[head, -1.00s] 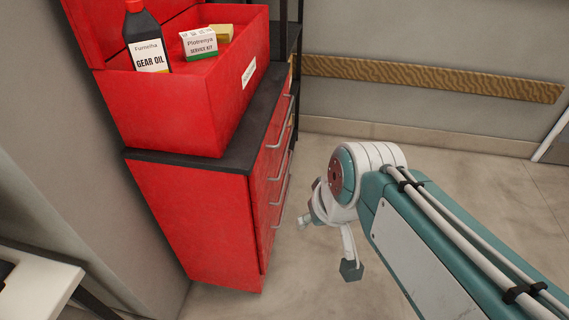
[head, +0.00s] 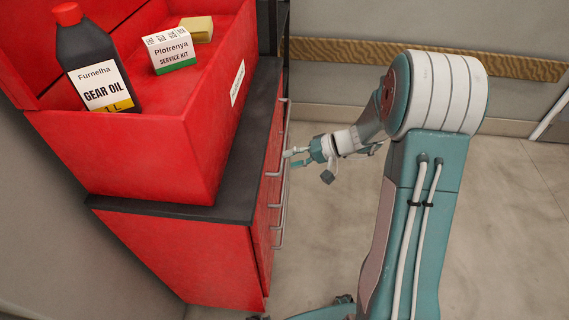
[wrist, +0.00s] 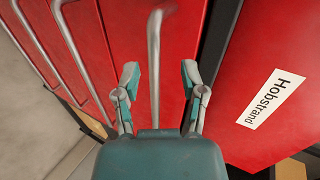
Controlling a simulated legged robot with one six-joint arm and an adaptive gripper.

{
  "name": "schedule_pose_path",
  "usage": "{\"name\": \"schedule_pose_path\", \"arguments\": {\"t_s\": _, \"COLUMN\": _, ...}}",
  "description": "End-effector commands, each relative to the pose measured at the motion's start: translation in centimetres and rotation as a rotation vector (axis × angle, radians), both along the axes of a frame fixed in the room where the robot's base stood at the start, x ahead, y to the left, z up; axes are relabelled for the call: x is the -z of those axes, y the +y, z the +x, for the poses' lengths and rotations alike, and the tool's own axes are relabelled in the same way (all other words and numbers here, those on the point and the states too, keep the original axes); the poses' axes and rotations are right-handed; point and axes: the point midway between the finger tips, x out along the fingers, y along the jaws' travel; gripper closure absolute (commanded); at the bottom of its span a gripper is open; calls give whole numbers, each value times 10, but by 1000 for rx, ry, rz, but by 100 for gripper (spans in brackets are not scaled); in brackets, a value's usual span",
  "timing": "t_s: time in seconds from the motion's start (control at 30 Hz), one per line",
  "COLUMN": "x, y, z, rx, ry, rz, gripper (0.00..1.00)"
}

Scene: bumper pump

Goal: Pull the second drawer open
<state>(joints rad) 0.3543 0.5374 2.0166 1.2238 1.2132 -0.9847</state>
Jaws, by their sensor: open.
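The red cabinet (head: 190,255) has a dark top and a column of drawers with grey bar handles on its right face. The drawers look shut. My gripper (head: 288,158) is at the drawer fronts, close to the upper handles. In the wrist view my gripper (wrist: 160,75) is open, with one finger on each side of the handle nearest the dark top (wrist: 154,65). The depth between fingertips and bar is hard to tell. The handle one drawer further down (wrist: 76,50) lies left of the fingers, clear of them.
An open red box (head: 130,150) on the cabinet holds a gear oil bottle (head: 88,60), a service kit box (head: 170,52) and a yellow block (head: 197,28). Its Hobstrand label (wrist: 271,98) is right of my gripper. The floor (head: 510,220) to the right is clear.

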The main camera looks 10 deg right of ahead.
Motion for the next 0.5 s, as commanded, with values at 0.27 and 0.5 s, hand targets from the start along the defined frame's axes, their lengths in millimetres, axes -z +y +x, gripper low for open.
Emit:
{"name": "schedule_pose_path", "arguments": {"t_s": 0.27, "x": 79, "y": -42, "z": 43, "rx": 202, "ry": -74, "rz": 175, "gripper": 46}}
{"name": "schedule_pose_path", "arguments": {"t_s": 0.5, "x": 143, "y": -79, "z": 60, "rx": 384, "ry": -152, "rz": 249, "gripper": 46}}
